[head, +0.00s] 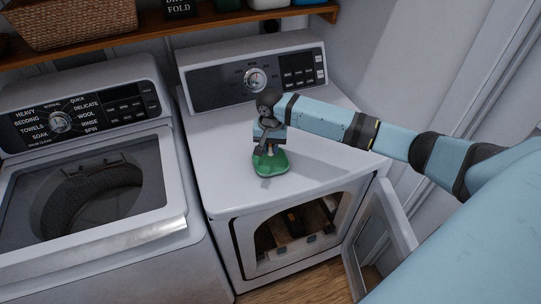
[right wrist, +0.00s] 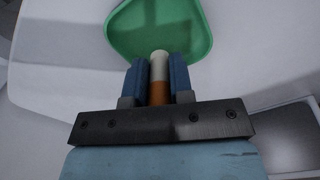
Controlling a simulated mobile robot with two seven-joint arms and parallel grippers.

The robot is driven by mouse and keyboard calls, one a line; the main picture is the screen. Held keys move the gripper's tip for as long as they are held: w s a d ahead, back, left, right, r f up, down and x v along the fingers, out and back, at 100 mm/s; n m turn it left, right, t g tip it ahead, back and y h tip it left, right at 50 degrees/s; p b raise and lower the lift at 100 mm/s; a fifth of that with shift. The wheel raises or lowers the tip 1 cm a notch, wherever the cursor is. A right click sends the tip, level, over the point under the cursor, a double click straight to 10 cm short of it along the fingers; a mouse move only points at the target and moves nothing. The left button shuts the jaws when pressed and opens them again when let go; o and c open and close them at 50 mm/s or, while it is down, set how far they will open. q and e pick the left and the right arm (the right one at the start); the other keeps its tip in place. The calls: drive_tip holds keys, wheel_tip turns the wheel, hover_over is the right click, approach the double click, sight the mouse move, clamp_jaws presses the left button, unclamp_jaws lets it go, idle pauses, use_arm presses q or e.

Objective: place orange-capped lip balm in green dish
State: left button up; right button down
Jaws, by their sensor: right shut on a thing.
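The green dish (head: 270,162) sits on top of the dryer at the right in the head view. It also shows at the top of the right wrist view (right wrist: 158,20). My right gripper (head: 265,148) is right above the dish, pointing down. In the right wrist view my gripper (right wrist: 160,80) is shut on the lip balm (right wrist: 159,78), which has a white end and an orange cap. The white end points toward the dish and overlaps its near edge in that view. I cannot tell whether it touches the dish. My left gripper is not in view.
The dryer top (head: 225,180) is clear around the dish. The dryer's front door (head: 380,235) hangs open at the right. The washer (head: 90,170) stands at the left. A shelf (head: 170,30) with a wicker basket (head: 70,22) runs along the back.

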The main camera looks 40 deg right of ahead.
sight(270, 154)
drive_tip(key=shift+f, duration=2.2)
drive_tip(key=c, duration=1)
unclamp_jaws()
drive_tip(key=shift+f, duration=0.1)
wheel_tip(270, 154, up, 12)
drive_tip(key=shift+r+b, duration=0.15)
drive_tip(key=shift+b, duration=0.15)
